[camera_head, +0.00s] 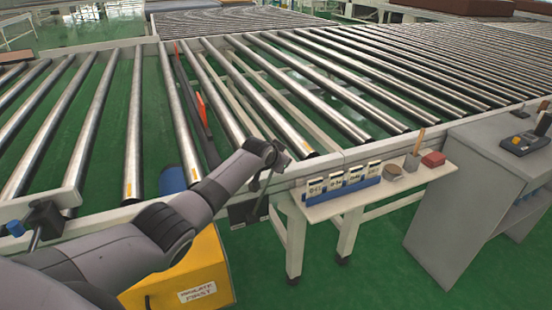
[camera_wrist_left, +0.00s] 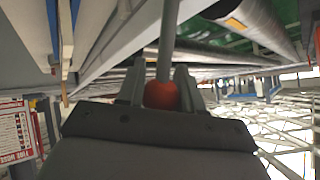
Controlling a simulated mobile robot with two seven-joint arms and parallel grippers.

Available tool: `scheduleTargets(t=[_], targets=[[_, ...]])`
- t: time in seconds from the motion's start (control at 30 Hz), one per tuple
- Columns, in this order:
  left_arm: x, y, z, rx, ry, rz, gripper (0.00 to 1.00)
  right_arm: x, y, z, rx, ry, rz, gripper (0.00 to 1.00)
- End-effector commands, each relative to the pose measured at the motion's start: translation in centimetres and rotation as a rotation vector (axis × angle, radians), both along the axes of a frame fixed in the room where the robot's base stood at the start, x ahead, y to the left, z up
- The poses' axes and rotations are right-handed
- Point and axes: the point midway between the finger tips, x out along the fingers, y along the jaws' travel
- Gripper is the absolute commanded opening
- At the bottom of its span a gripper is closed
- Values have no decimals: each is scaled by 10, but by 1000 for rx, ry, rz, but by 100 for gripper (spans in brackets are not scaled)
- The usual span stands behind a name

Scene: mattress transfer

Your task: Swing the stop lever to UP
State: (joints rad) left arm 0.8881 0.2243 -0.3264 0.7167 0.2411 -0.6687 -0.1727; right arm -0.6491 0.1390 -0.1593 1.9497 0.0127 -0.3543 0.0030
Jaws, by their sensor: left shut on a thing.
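The stop lever shows in the left wrist view as a grey shaft (camera_wrist_left: 168,40) with a round red-orange knob (camera_wrist_left: 161,95). My left gripper (camera_wrist_left: 160,90) is shut on the knob, one finger on each side. In the head view my left arm reaches from the lower left, and the left gripper (camera_head: 276,158) is at the conveyor's front rail. The knob is hidden by the gripper there. A dark bracket (camera_head: 246,212) sits under the rail just below the gripper. No UP mark is readable. My right gripper is not in view.
Roller conveyors (camera_head: 130,130) fill the back. A dark bar with an orange-red piece (camera_head: 202,109) lies between rollers. A small shelf (camera_head: 330,207) with cards and a cup is right of the gripper. A grey cabinet (camera_head: 480,190) stands at right, a yellow box (camera_head: 190,270) below my arm.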

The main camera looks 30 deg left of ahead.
Motion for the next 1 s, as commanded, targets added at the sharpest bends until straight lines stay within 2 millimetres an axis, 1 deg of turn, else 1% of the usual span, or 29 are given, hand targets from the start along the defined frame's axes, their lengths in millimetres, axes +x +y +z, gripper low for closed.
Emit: scheduleTargets(t=[0.23,0.63,0.67,0.7,0.73,1.0], targets=[[2,-2,-3,26,27,-1,0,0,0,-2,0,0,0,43],[2,-3,-4,29,30,-3,0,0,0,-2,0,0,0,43],[2,-3,-4,28,30,-4,42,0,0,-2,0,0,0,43],[2,-3,-4,28,30,-4,55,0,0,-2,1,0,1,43],[2,-3,-4,29,30,-3,60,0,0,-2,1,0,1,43],[1,-2,-5,29,33,-1,60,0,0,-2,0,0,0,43]])
